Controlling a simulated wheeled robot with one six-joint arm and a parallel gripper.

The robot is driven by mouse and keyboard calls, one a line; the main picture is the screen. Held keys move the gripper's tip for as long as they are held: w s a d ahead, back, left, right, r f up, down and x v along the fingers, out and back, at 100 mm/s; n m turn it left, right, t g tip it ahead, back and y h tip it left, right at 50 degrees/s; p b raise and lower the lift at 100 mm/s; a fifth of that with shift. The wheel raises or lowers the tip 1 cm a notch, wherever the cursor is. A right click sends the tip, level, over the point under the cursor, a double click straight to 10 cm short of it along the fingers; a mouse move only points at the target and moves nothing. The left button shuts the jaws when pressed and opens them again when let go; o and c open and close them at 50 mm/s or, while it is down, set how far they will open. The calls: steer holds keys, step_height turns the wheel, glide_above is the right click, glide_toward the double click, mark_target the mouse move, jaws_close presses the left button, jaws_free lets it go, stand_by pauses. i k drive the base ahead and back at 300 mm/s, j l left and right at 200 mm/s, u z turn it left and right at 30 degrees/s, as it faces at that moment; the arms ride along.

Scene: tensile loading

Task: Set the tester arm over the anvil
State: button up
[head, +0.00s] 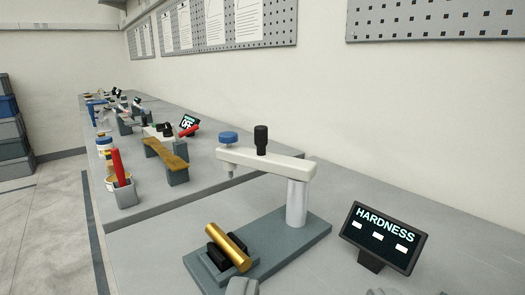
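The hardness tester stands on the bench with a grey base plate (285,245) and a pale round post (297,204). Its white tester arm (280,163) reaches left from the post top, with a black upright handle (261,140) and a blue knob (228,138) on it. The arm's tip (230,172) appears to hang beyond the plate's far side, swung away from the anvil. The dark anvil block (216,262) is at the plate's near left end, with a brass cylinder (228,240) lying tilted across it. My gripper (311,290) barely shows at the bottom edge, its grey fingertips wide apart with nothing between.
A dark screen reading HARDNESS (381,237) stands right of the tester. Grey and blue crates (8,130) stand far left.

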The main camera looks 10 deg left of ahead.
mark_target(303, 170)
steer(key=i+j+z, duration=0.15)
steer(key=j+z, duration=0.65)
steer(key=j, duration=0.15)
steer(key=i+j+z, duration=0.1)
steer(key=j, duration=1.6)
steer(key=i+z, duration=0.05)
